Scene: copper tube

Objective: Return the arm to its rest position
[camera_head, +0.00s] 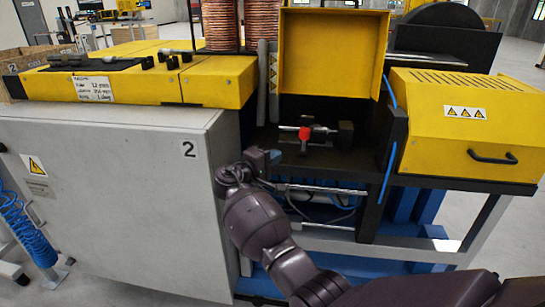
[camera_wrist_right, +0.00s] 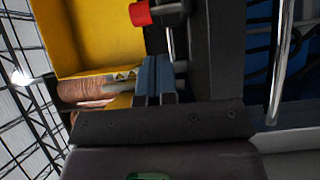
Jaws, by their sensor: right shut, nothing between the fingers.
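My right arm (camera_head: 262,225) reaches up from the lower right in the head view. Its gripper (camera_head: 265,160) is at the left front edge of the machine's open bay, left of and below the red-ended fixture (camera_head: 305,133). In the right wrist view the blue-grey fingers (camera_wrist_right: 155,80) are together with nothing between them. The fixture's red part (camera_wrist_right: 140,14) shows at the top of that view, apart from the fingers. My left gripper is not in view.
The grey cabinet (camera_head: 100,170), marked 2, stands close to the left of the gripper. A raised yellow cover (camera_head: 333,52) is above the bay, and a yellow housing (camera_head: 465,125) is at right. Copper coils (camera_head: 228,25) stand behind. Rails and cables (camera_head: 325,205) lie below the bay.

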